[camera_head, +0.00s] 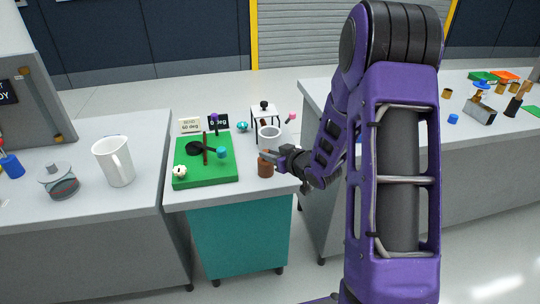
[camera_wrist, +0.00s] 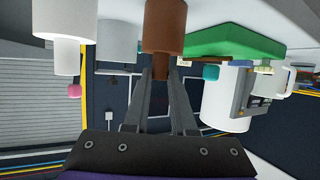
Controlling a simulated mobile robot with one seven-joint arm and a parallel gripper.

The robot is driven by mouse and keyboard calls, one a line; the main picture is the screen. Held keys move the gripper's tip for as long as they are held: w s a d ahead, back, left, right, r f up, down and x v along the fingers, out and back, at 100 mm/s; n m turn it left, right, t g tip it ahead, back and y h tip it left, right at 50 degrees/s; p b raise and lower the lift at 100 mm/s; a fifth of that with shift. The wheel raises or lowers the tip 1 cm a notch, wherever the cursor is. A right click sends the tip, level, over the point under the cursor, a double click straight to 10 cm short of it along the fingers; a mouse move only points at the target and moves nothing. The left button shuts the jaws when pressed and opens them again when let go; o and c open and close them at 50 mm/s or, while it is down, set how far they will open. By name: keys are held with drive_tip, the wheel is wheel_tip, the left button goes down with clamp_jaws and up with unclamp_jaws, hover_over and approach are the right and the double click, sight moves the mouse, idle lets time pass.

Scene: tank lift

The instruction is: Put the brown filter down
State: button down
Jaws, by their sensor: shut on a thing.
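The brown filter (camera_head: 265,169) is a short brown cylinder near the front right of the teal cart's grey top. In the wrist view the brown filter (camera_wrist: 164,25) has a wide body and a narrower neck, which sits between my fingertips. My gripper (camera_head: 271,157) is shut on it, reaching in from the right; its fingers also show in the wrist view (camera_wrist: 162,75). In the head view the filter looks upright and low over the cart top (camera_head: 250,178). I cannot tell whether its base touches the surface.
A green tray (camera_head: 183,181) with small parts lies just left of the filter. A white cylinder (camera_head: 269,133) and a white-framed stand (camera_head: 264,109) stand behind. A white mug (camera_head: 114,161) is on the left bench. Bare cart top is narrow around the filter.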

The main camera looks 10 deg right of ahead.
drive_tip(key=shift+f, duration=0.15)
drive_tip(key=c, duration=0.7)
unclamp_jaws()
drive_tip(key=shift+c, duration=0.2)
drive_tip(key=shift+r, duration=0.35)
drive_tip(key=p+v, duration=0.1)
drive_tip(key=v, duration=1.1)
drive_tip(key=shift+f, duration=0.15)
